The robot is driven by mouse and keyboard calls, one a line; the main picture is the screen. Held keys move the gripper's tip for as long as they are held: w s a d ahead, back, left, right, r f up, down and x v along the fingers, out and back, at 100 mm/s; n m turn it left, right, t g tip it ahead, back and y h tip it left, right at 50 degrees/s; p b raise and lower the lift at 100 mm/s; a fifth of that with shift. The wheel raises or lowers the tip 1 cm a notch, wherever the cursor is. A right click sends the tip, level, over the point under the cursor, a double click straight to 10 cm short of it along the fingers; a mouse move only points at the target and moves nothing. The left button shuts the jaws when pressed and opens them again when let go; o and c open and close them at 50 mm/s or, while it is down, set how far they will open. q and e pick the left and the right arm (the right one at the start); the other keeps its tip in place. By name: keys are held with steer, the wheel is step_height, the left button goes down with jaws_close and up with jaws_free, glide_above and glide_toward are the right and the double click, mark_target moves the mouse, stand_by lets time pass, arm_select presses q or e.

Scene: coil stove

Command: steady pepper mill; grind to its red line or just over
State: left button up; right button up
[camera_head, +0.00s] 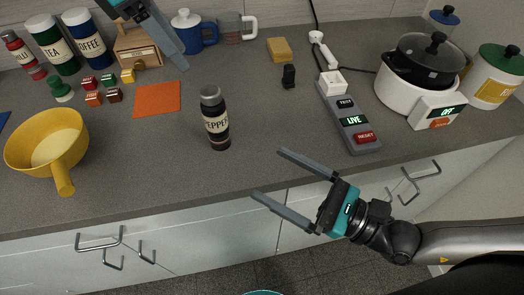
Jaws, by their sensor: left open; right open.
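The pepper mill (215,120) stands upright on the grey counter near its front edge. It is dark with a grey top and a white label reading PEPPER. No red line on it can be made out. My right gripper (266,174) is open and empty, its fingers pointing left over the counter's front edge, below and right of the mill and apart from it. My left gripper (160,35) shows only partly at the top edge, over the back of the counter, and is apart from the mill.
A yellow pan (48,135) is at the left. Small coloured blocks (93,98) and an orange mat (157,98) lie behind left. A power strip (350,122) reading LIVE and a white cooker (405,95) reading OFF are right. The counter around the mill is clear.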

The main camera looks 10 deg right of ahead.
mark_target(208, 119)
steer(key=w+f+m+h, duration=0.1)
steer(key=w, duration=0.2)
steer(key=w+a+f+m+h, duration=0.1)
steer(key=w+f, duration=0.1)
steer(key=w, duration=0.1)
steer(key=w+f+m+t+h, duration=0.1)
steer(key=w+f, duration=0.1)
steer(key=w, duration=0.1)
steer(key=shift+w+a+f, duration=0.1)
steer(key=shift+a+f, duration=0.05)
steer(key=x, duration=1.5)
steer(key=shift+w+f, duration=0.15)
steer(key=shift+w, duration=0.1)
steer(key=c, duration=1.5)
